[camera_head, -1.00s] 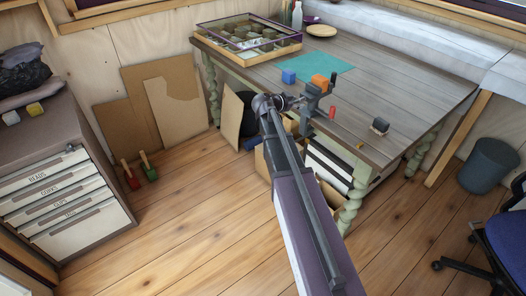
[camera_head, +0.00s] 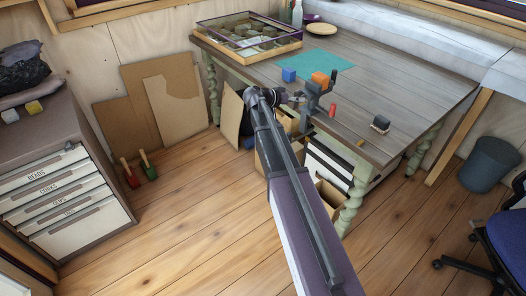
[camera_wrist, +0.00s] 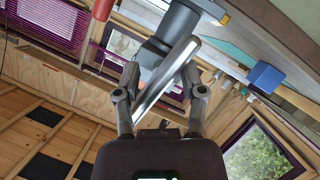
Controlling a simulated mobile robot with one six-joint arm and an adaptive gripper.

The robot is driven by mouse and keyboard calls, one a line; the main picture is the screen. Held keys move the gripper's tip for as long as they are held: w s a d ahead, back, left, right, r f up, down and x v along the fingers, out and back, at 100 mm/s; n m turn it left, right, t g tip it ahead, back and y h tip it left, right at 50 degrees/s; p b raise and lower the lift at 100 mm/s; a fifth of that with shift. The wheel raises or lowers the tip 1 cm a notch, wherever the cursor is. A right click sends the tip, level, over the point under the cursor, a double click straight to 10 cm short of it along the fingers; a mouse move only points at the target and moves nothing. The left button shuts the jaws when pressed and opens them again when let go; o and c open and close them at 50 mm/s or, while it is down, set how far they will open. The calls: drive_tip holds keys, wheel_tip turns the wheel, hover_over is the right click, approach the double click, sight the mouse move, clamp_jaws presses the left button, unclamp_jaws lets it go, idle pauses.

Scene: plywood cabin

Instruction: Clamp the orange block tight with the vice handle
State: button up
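The grey vice (camera_head: 314,95) is fixed at the near edge of the table. The orange block (camera_head: 320,80) sits at its top, by the jaws; I cannot tell whether both jaws touch it. In the wrist view the vice body (camera_wrist: 178,22) is at the top, with the vice handle (camera_wrist: 166,78), a shiny metal bar, slanting below it. My gripper (camera_wrist: 160,72) has its two fingers apart, one on each side of the handle; firm contact is unclear. In the head view my gripper (camera_head: 278,96) is beside the vice, below table level, partly hidden by my arm.
A blue block (camera_head: 289,75) stands on the table by the green mat (camera_head: 310,63). Boxes (camera_head: 328,192) stand under the table.

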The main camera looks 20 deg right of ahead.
drive_tip(key=n+g+h+b, duration=0.1)
drive_tip(key=n, duration=0.1)
drive_tip(key=n+g+b, duration=0.1)
drive_tip(key=n, duration=0.1)
drive_tip(key=shift+f+h, duration=0.1)
drive_tip(key=shift+h, duration=0.3)
drive_tip(key=n+h+b, duration=0.1)
drive_tip(key=n+b, duration=0.1)
drive_tip(key=n+g+h+b, duration=0.1)
drive_tip(key=n+b, duration=0.1)
drive_tip(key=n, duration=0.1)
drive_tip(key=a, duration=1.3)
drive_tip(key=s+a+f+n+y+p, duration=0.1)
drive_tip(key=s+f+y+p, duration=0.1)
drive_tip(key=s+y+p, duration=1)
drive_tip(key=s+a+r+y+p, duration=0.3)
drive_tip(key=s+a+p, duration=0.3)
drive_tip(key=s, duration=0.5)
drive_tip(key=shift+s+a+t+y+p, duration=0.2)
drive_tip(key=shift+t+y+p, duration=0.25)
drive_tip(key=shift+p, duration=0.2)
